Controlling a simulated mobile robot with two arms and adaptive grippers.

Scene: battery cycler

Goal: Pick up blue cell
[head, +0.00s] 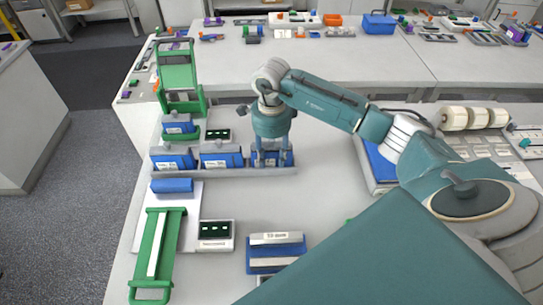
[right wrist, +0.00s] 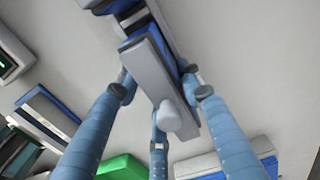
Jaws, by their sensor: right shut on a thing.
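My right gripper (head: 271,157) points down at the right end of a grey rack (head: 225,171). It is shut on a blue cell (head: 289,158) with a grey top, mostly hidden behind the fingers. In the right wrist view the fingers (right wrist: 163,95) close around the cell, with its grey top (right wrist: 158,68) and blue side between them. I cannot tell whether the cell is clear of the rack. Two similar blue cells, the left one (head: 172,160) and the middle one (head: 221,157), stand in the same rack. My left gripper is not in view.
A green-framed stand (head: 179,75) with another blue cell (head: 178,124) is behind the rack. In front lie a green-handled tray (head: 158,250), a small display unit (head: 216,235) and a blue-grey block (head: 276,252). The tabletop between rack and block is clear.

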